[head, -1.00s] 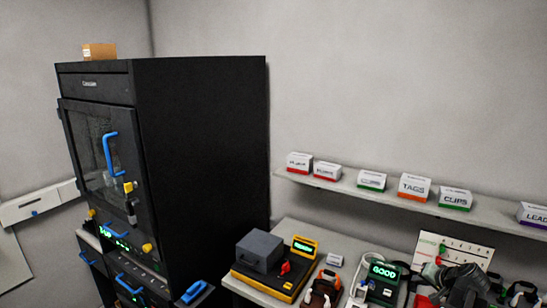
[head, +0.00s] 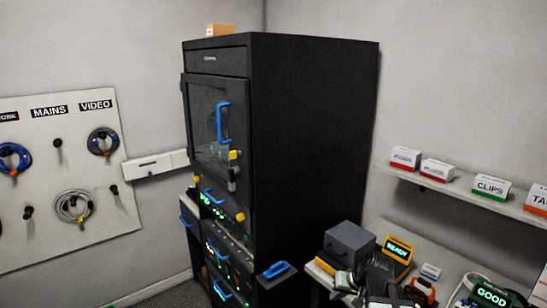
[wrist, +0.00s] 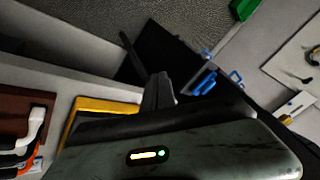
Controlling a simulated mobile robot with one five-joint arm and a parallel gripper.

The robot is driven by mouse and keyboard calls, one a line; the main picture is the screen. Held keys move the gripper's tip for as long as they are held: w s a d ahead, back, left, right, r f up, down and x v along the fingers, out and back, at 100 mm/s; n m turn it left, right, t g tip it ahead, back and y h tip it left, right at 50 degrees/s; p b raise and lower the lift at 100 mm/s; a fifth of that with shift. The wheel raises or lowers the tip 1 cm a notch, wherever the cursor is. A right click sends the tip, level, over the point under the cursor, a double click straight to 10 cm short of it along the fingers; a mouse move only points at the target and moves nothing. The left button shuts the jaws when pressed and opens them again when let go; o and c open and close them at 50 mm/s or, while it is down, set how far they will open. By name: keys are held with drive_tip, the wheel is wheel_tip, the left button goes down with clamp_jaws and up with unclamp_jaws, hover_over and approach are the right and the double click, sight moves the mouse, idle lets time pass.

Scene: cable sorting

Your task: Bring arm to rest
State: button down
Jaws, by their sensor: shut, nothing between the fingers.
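My gripper (wrist: 157,82) shows in the wrist view as dark fingers close together, empty, beyond the grey-green wrist body with its small lit indicator. In the head view, part of my arm shows at the bottom right, in front of the bench devices. I cannot make out the fingers clearly there. In the wrist view, the fingers point over the bench edge, with a yellow-edged device (wrist: 92,106) to their left.
A tall black cabinet (head: 315,150) with blue handles stands in the middle. A pegboard (head: 70,215) with coiled cables hangs at the left. A shelf (head: 455,190) with labelled boxes is at the right. On the bench are a grey box (head: 349,240) and a READY display (head: 398,250).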

drive_tip(key=s+a+f+n+g+b, duration=0.1)
drive_tip(key=s+a+f, duration=0.1)
drive_tip(key=a, duration=0.3)
drive_tip(key=s+a+f+n+g, duration=0.1)
drive_tip(key=s+a+f, duration=0.1)
drive_tip(key=a, duration=0.3)
drive_tip(key=s+d+f+g+h, duration=0.1)
drive_tip(key=s+d+g+h, duration=0.1)
drive_tip(key=s, duration=0.4)
drive_tip(key=shift+s+d+m+g+h, duration=0.2)
drive_tip(key=shift+d+m+g+h, duration=0.2)
drive_tip(key=shift+h, duration=0.3)
